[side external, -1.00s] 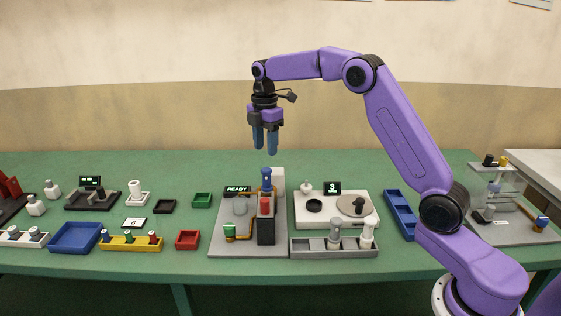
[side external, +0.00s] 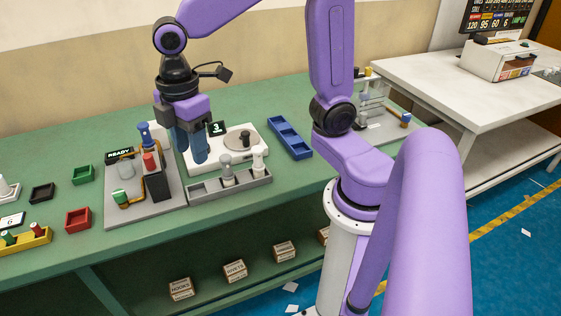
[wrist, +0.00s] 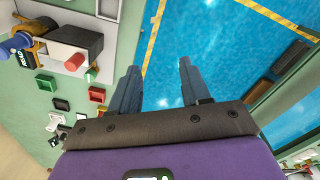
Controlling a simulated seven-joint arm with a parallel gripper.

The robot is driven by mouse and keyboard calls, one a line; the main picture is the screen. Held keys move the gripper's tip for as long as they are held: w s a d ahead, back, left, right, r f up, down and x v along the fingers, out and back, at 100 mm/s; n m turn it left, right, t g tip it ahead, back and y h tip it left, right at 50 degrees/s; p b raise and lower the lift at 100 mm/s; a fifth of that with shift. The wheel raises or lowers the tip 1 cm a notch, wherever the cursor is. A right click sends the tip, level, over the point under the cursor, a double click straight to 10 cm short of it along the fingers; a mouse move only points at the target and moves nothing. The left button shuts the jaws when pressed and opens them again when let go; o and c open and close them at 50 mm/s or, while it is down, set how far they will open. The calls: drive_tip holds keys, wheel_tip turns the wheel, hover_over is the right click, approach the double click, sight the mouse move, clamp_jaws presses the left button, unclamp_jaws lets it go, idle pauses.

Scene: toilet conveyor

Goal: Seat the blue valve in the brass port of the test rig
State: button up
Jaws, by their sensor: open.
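The test rig (side external: 140,209) is a grey plate with a READY display (side external: 119,154), brass-coloured piping (side external: 133,195) and a black block (side external: 157,186). A blue-topped valve (side external: 144,133) stands upright at its back, and it also shows in the wrist view (wrist: 15,46). A brass part (wrist: 32,27) lies close to it there; I cannot tell whether the valve sits in a port. My gripper (side external: 200,158) points down, right of the rig, in front of the white device in the picture. In the wrist view my gripper (wrist: 158,68) has its fingers apart with nothing between them.
The white device (side external: 205,163) with a 3 display and a grey rack (side external: 205,190) holding pale cylinders stand right of the rig. A blue tray (side external: 290,140) is farther right. Red (side external: 78,218), green (side external: 82,174) and black (side external: 42,191) bins lie left.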

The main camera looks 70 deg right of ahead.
drive_tip(key=s+d+f+m, duration=0.1)
drive_tip(key=s+d+f, duration=0.1)
drive_tip(key=s, duration=0.6)
drive_tip(key=s+d+f+m, duration=0.1)
drive_tip(key=s+d+f, duration=0.1)
drive_tip(key=s, duration=0.6)
drive_tip(key=shift+d, duration=0.7)
